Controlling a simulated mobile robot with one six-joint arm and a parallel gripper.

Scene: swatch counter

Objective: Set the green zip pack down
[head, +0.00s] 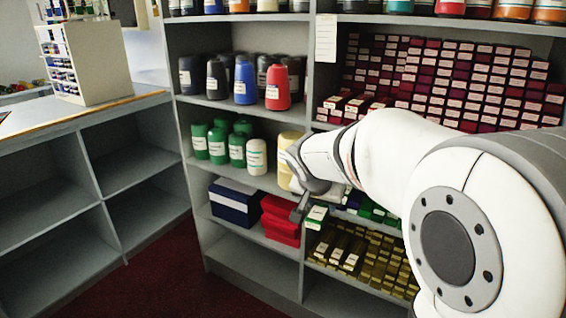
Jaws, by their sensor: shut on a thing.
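My gripper (301,207) is at the end of my white arm, in front of the shelving unit near its middle upright. It is small and dark in the head view and is shut. A small green pack with a white label (316,216) shows right at the fingertips, and I take it as the green zip pack in my grip. Its far side and the exact contact with the fingers are too small to make out. I cannot tell whether it touches the shelf behind it.
Red boxes (281,221) and a dark blue box (234,203) lie on the shelf left of my gripper. More green packs (372,210) and gold packs (345,250) fill shelves to the right. Green spools (217,146) stand above. The low left unit (52,207) has empty compartments.

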